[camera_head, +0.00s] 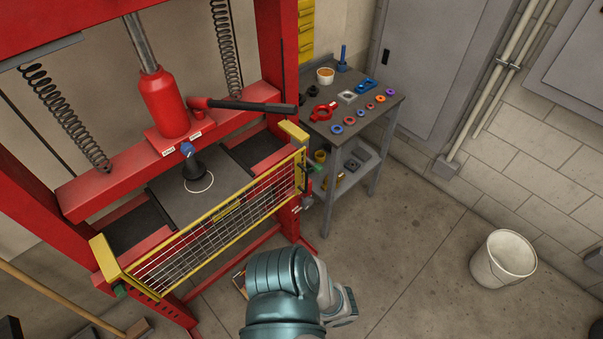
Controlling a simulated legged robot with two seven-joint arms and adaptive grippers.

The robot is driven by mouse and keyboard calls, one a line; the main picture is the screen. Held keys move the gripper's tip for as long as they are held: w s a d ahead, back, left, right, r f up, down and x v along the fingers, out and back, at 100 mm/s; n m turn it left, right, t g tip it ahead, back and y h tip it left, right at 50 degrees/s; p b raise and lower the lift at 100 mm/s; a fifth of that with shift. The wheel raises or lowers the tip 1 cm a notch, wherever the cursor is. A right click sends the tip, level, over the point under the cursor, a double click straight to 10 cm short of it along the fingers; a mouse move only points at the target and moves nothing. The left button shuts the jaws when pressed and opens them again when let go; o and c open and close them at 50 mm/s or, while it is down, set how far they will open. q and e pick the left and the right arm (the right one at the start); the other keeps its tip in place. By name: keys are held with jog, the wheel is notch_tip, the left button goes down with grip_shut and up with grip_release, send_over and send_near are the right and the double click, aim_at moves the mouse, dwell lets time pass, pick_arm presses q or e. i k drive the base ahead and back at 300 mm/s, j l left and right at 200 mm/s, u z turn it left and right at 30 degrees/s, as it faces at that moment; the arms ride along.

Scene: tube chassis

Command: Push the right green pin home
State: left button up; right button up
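The right green pin (317,169) shows as a small green piece at the right end of the yellow-framed mesh guard (220,225), by the red press's right post. It appears to stick out to the right of the guard's end bracket, but how deep it sits is too small to tell. Another green pin (121,291) is at the guard's left end. A teal and grey arm link of mine rises at the bottom centre, below and in front of the guard, apart from the right pin. Neither of my grippers can be made out.
A grey side table (385,108) with coloured rings stands just right of the pin. A white bucket (502,260) is at right. Floor between is clear.

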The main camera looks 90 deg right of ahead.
aim_at(318, 168)
jog(key=z, duration=3.25)
